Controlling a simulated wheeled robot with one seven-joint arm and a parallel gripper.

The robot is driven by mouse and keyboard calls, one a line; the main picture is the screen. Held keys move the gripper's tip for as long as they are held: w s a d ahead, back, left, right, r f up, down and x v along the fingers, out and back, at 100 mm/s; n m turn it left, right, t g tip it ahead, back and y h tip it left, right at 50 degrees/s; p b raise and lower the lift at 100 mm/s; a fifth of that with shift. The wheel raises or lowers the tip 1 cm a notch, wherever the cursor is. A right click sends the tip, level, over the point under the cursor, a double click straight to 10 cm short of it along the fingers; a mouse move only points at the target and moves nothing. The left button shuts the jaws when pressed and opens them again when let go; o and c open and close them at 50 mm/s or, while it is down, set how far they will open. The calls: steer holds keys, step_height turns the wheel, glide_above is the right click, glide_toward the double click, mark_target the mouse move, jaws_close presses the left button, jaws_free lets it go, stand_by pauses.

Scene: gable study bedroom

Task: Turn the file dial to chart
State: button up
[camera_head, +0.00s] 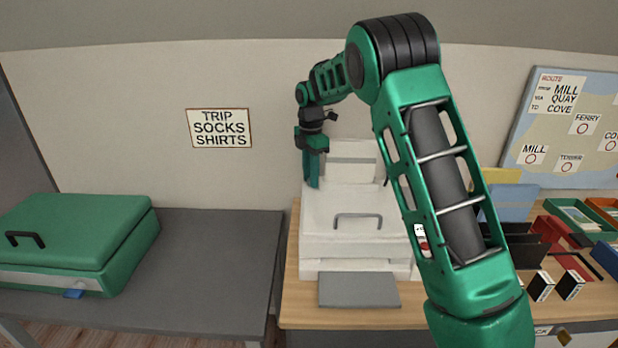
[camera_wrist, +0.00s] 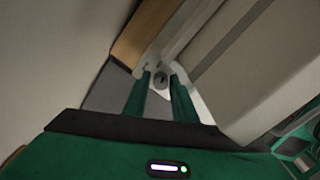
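A white machine (camera_head: 341,216) with a grey handle on its lid stands on the wooden desk. My gripper (camera_head: 313,184) points down at its back left. In the wrist view my gripper's two green fingers (camera_wrist: 161,92) are apart, with a small dark grey round knob (camera_wrist: 161,79) on a white surface showing between and beyond their tips. I cannot tell whether the fingers touch it. The knob may be the file dial; no marking on it is readable. It is hidden in the head view. A small white label with a red part (camera_head: 423,245) shows at the machine's right, partly behind my arm.
A green case (camera_head: 75,235) lies on the grey table (camera_head: 215,262) at left. A grey flat pad (camera_head: 358,290) lies before the machine. Trays, folders and small boxes crowd the desk's right side (camera_head: 575,235). A route board (camera_head: 572,125) stands behind. The grey table's right part is clear.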

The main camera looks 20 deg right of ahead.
jaws_close()
steer(key=m, duration=0.5)
steer(key=shift+w+r, duration=0.1)
steer(key=shift+r, duration=0.05)
steer(key=m, duration=0.4)
steer(key=shift+m, duration=0.7)
steer(key=shift+o, duration=0.9)
jaws_free()
steer(key=shift+w, duration=0.1)
